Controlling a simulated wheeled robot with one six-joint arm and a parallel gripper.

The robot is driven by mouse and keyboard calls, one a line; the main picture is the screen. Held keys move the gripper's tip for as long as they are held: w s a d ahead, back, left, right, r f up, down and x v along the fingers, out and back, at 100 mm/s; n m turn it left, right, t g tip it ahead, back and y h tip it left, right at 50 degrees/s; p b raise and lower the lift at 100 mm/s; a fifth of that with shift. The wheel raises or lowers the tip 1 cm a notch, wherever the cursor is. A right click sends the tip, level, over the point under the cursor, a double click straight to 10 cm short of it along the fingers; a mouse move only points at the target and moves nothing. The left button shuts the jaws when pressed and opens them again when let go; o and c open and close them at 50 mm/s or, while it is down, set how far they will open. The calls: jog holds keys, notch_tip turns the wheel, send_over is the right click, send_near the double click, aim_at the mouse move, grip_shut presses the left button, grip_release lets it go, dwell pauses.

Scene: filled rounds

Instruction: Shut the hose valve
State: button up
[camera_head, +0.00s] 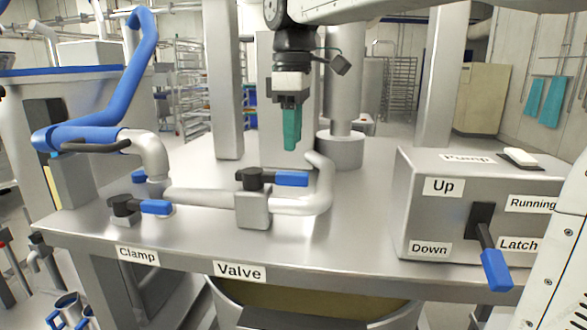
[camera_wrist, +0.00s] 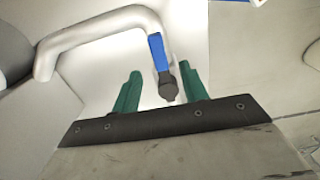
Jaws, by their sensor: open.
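The hose valve has a black hub (camera_head: 255,178) on a grey block in a pale pipe (camera_head: 300,206). Its blue handle (camera_head: 292,179) points right, roughly in line with the pipe run. In the wrist view the blue handle (camera_wrist: 158,52) and black hub (camera_wrist: 168,88) appear between the fingers. My gripper (camera_head: 292,136) has teal fingers pointing down above the handle, apart from it in the head view. In the wrist view my gripper (camera_wrist: 160,82) is open and empty. The "Valve" label (camera_head: 239,272) is on the table's front edge.
A second blue-handled lever (camera_head: 155,207) stands at the left above the "Clamp" label (camera_head: 138,256). A blue hose (camera_head: 118,95) joins the pipe at the left. A grey pump box (camera_head: 430,205) with a blue-tipped lever (camera_head: 496,270) stands right. Bare steel tabletop (camera_head: 360,215) lies between.

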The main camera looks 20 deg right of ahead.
aim_at(292, 173)
jog(key=shift+w+f, duration=0.2)
notch_tip(292, 173, down, 7)
jog(key=shift+f, duration=0.1)
grip_shut()
